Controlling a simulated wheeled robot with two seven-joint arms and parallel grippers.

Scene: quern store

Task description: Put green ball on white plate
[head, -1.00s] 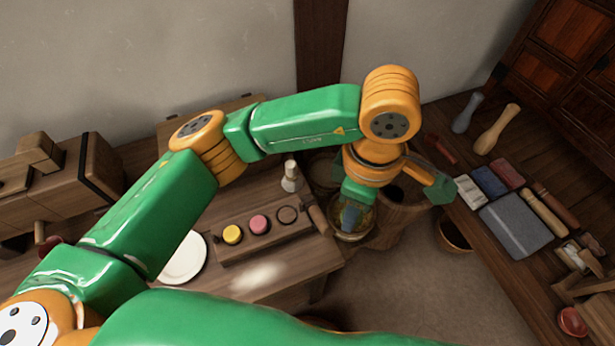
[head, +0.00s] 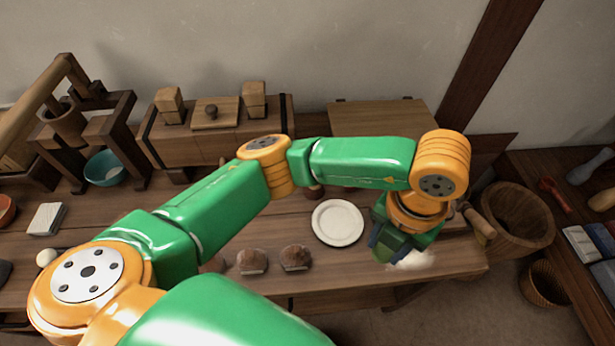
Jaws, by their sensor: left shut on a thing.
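The white plate (head: 337,222), round and empty, lies flat on the wooden bench. My left gripper (head: 388,246) is just to the right of the plate, pointing down over the bench, close to a patch of white powder (head: 418,259). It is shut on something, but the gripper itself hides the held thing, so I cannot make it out. No green ball shows in the open anywhere in view. I cannot tell how high the gripper is above the bench. My right gripper is not in view.
A wooden tub (head: 510,222) stands beyond the bench's right end. My arm hides part of the bench.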

